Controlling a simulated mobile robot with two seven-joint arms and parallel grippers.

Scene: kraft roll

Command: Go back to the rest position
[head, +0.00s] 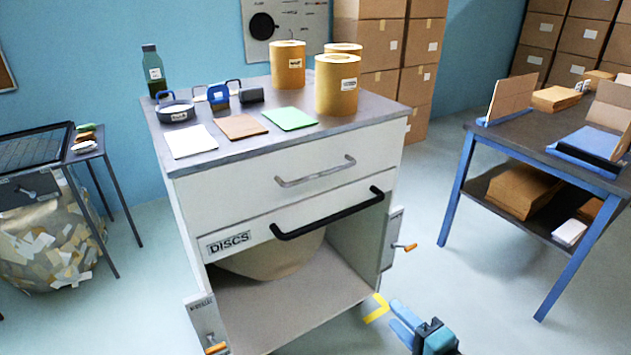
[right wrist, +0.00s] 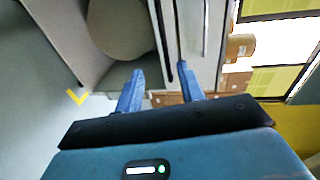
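My right gripper (head: 400,322) is low at the bottom right of the head view, over the floor in front of the white cabinet (head: 240,185). In the right wrist view its two blue fingers (right wrist: 160,88) stand apart with nothing between them, so it is open and empty. It is clear of the cabinet's black handle (head: 328,214) in the head view. My left gripper is in neither view.
The cabinet's open lower bay holds a large brown roll (head: 270,258). Orange-handled latches (head: 405,247) stick out at its sides. A blue-legged table (head: 490,130) stands right, a bin of scraps (head: 50,245) left. The floor between cabinet and table is clear.

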